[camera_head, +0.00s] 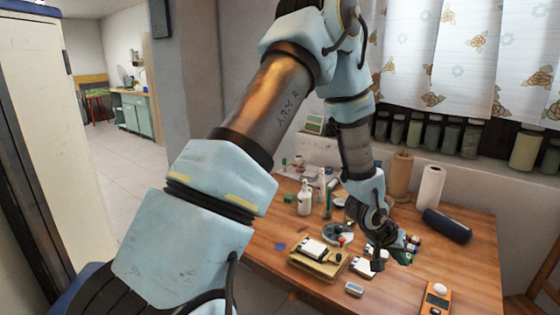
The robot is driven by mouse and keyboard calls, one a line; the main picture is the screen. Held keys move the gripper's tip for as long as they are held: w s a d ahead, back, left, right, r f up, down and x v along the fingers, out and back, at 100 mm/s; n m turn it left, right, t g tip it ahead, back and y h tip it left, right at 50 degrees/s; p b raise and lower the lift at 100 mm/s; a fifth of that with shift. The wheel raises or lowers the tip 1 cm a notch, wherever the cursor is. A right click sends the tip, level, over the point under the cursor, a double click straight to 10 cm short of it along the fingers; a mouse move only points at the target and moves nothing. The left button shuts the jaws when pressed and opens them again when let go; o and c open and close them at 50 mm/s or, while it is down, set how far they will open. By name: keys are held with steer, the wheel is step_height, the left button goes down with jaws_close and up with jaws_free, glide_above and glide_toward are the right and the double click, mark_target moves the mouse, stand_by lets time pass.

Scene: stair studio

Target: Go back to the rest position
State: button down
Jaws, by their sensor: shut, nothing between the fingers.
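My arm reaches from the lower left across the middle of the head view and bends down over the wooden table (462,262). My gripper (384,262) hangs over the table's middle, pointing down, close above or among small items. It looks dark and its fingers are small in the picture; it is shut and holds nothing that I can see. A green item (404,257) lies right beside its fingertips. My wrist and forearm hide part of the table behind them.
A tan tray (318,268), a white bottle (304,200), a dark blue cylinder (447,226), a paper roll (430,187) and an orange device (436,299) stand around the gripper. Jars (525,150) line the windowsill. A pale cabinet (50,130) is at left. The table's right front is mostly clear.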

steer(key=w+a+r+n+t+y, duration=0.1)
steer(key=w+a+r+y, duration=0.15)
steer(key=a, duration=0.55)
steer(key=w+a+r+n+y, duration=0.1)
steer(key=w+a+r, duration=0.15)
steer(key=a, duration=0.55)
steer(key=w+a+r+n+t+y, duration=0.1)
steer(key=a+r+y, duration=0.15)
steer(key=a, duration=0.55)
steer(key=s+a+r+n+g, duration=0.1)
steer(key=s+a+r, duration=0.2)
steer(key=a, duration=0.5)
steer(key=s+a+r+n+g+y, duration=0.1)
steer(key=s+a+r+n, duration=0.1)
steer(key=s+a, duration=0.3)
steer(key=a+r, duration=0.1)
steer(key=a, duration=0.2)
steer(key=shift+s+n, duration=0.3)
steer(key=shift+s, duration=0.1)
